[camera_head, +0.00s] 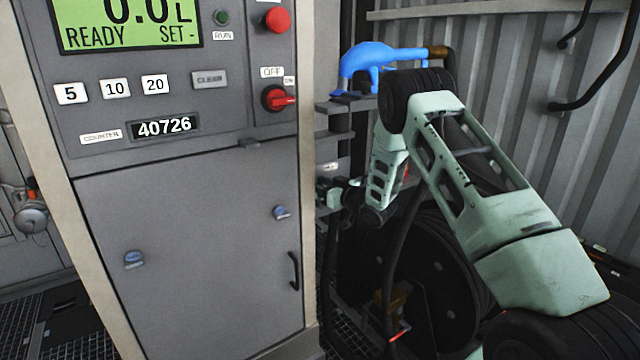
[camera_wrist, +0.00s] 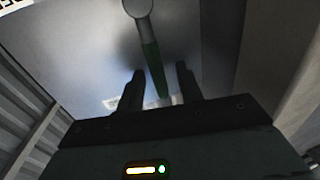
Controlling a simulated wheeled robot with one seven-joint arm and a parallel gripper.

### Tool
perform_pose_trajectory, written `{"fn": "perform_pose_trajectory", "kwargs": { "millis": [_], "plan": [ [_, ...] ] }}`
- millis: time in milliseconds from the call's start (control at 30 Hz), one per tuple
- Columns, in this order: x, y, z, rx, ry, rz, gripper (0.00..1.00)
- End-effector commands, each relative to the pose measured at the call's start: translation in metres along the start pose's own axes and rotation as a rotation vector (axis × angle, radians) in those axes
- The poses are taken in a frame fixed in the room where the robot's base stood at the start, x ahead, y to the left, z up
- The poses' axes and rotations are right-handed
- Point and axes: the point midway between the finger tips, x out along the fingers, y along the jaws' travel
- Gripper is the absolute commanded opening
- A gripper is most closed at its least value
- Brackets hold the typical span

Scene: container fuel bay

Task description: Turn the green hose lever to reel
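The green hose lever (camera_wrist: 152,68) shows in the wrist view. It hangs from a round grey hub (camera_wrist: 138,8) at the top and slants down slightly to the right. My gripper (camera_wrist: 160,80) is open, with one dark finger on each side of the lever's lower part in the picture. A gap shows between the lever and each finger, and I see no contact. I cannot tell how deep the lever lies between the fingers. A pale label behind is partly covered and unreadable. In the head view the lever is not visible, and my gripper is small and dark beside the cabinet edge.
The grey dispenser cabinet (camera_head: 190,240) stands close left of my arm. A blue nozzle (camera_head: 375,58) rests on a shelf behind my arm. A black hose reel (camera_head: 435,275) sits below. Corrugated walls (camera_head: 480,55) close off the back and right.

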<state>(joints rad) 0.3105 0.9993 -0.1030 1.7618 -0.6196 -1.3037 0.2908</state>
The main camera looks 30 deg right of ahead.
Motion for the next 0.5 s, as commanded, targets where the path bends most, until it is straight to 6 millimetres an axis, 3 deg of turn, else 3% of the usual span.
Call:
{"fn": "perform_pose_trajectory", "kwargs": {
  "millis": [333, 467, 500],
  "plan": [
    [0.0037, -0.0002, 0.0001, 0.0, 0.0, 0.0, 0.36],
    [0.0036, -0.0002, 0.0, 0.0, 0.0, 0.0, 0.0],
    [0.0035, -0.0002, 0.0, 0.0, 0.0, 0.0, 0.0]
  ]
}}
